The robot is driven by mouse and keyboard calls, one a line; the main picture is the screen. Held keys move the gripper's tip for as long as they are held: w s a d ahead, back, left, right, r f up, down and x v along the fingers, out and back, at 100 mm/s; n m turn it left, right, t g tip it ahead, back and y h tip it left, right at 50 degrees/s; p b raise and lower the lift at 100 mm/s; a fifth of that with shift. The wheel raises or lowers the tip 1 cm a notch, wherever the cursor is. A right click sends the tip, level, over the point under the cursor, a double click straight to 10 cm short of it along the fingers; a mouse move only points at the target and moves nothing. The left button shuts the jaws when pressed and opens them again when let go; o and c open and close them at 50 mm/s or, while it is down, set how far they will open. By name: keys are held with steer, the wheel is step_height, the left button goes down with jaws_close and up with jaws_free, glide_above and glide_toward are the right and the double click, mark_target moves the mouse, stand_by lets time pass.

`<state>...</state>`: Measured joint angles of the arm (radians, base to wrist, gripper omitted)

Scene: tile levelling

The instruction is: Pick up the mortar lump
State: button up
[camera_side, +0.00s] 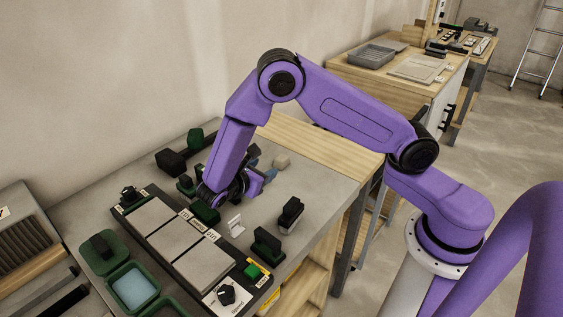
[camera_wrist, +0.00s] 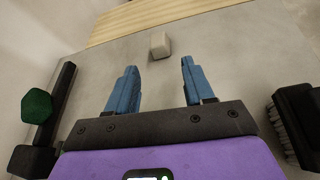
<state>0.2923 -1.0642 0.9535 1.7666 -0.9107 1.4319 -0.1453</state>
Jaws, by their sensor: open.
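The mortar lump looks to be the small beige block (camera_wrist: 160,45) lying on the grey worktop, ahead of my fingers in the wrist view. In the side view the beige block (camera_side: 282,161) lies near the wooden back strip of the bench. My gripper (camera_wrist: 157,80) is open, with its two blue fingers apart and nothing between them. The block is beyond the fingertips, between their lines and nearer the left-right middle. In the side view my gripper (camera_side: 262,176) is low over the worktop, to the left of and nearer than the block, and partly hidden by my wrist.
A dark tool with a green knob (camera_wrist: 37,106) lies left of my gripper, and a black brush (camera_wrist: 298,115) lies right. A panel with grey tiles (camera_side: 178,238) lies in front. Green containers (camera_side: 133,287) stand at the front left. The worktop around the block is clear.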

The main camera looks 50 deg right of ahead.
mark_target(282, 159)
steer(key=x, duration=1.2)
steer(key=shift+w+d+f, duration=0.1)
steer(key=shift+d+f, duration=0.05)
steer(key=shift+d, duration=0.05)
steer(key=c, duration=0.9)
